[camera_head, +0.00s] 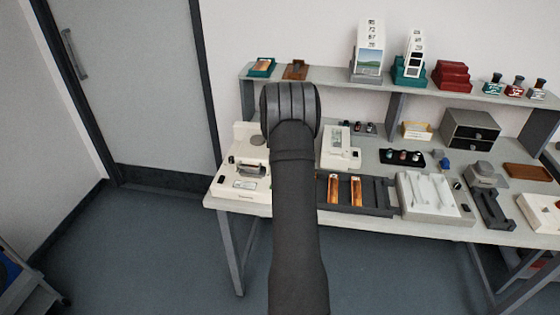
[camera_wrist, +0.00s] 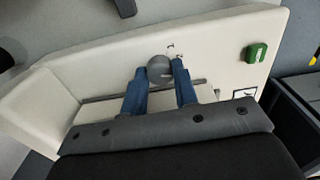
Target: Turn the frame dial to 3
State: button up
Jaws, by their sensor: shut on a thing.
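The frame dial (camera_wrist: 159,62) is a small round grey knob on a cream machine panel in the wrist view. My gripper (camera_wrist: 160,73) has its two blue fingers on either side of the dial, shut on it. Small dark marks sit just beyond and right of the dial, too small to read. The cream machine (camera_head: 238,187) stands at the left end of the bench in the head view. There my arm covers part of the bench, and the fingers and dial are hidden.
A green button (camera_wrist: 256,53) is on the panel right of the dial. A dark tray (camera_head: 384,197) with orange strips, a white device (camera_head: 339,149) and a pale grey unit (camera_head: 430,205) stand right of my arm. A shelf (camera_head: 340,78) runs behind.

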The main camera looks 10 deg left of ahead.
jog(key=shift+m, duration=0.5)
jog(key=o, duration=0.7)
jog(key=shift+r, duration=0.1)
notch_tip(320, 180, up, 17)
jog(key=shift+r, duration=0.15)
notch_tip(320, 180, down, 18)
jog(key=shift+r, duration=0.25)
dwell(0.5)
